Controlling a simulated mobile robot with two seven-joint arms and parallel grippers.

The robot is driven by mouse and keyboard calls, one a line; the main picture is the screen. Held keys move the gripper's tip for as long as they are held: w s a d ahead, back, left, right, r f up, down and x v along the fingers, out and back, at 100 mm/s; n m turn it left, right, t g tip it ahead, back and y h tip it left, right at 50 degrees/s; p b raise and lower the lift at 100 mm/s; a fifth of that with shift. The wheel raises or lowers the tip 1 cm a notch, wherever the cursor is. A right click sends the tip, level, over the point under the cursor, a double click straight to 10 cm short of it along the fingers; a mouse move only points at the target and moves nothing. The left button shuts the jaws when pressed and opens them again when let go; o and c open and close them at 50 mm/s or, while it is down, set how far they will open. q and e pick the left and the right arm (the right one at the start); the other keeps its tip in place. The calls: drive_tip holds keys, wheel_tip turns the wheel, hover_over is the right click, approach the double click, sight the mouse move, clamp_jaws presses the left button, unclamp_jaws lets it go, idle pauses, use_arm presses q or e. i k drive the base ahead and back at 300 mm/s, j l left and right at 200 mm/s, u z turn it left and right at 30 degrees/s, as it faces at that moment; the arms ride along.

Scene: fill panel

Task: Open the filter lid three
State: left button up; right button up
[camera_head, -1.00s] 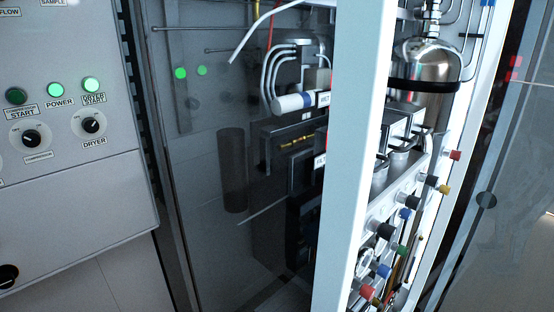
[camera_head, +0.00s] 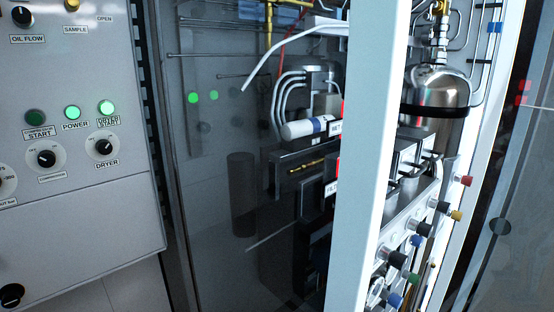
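No part labelled as filter lid three can be made out. Black box-shaped units (camera_head: 312,197) with partly hidden labels stand inside the cabinet, left of the white upright post. The white post (camera_head: 372,150) hides part of these units. Neither of my grippers shows in the head view.
A grey control panel (camera_head: 80,205) with knobs and lit green buttons stands at the left. Right of the post are a steel tank (camera_head: 437,97) and several coloured knobs, such as a red one (camera_head: 464,181). A translucent panel (camera_head: 515,235) stands at the far right.

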sight(425, 140)
drive_tip(key=l+z, duration=0.1)
drive_tip(key=z, duration=0.35)
drive_tip(key=l+z, duration=0.15)
drive_tip(key=z, duration=0.3)
drive_tip(key=k+l+z, duration=0.1)
drive_tip(key=z, duration=0.35)
drive_tip(key=l+z, duration=0.15)
drive_tip(key=z, duration=0.3)
drive_tip(key=l+z, duration=0.1)
drive_tip(key=z, duration=0.3)
drive_tip(key=i+j, duration=0.05)
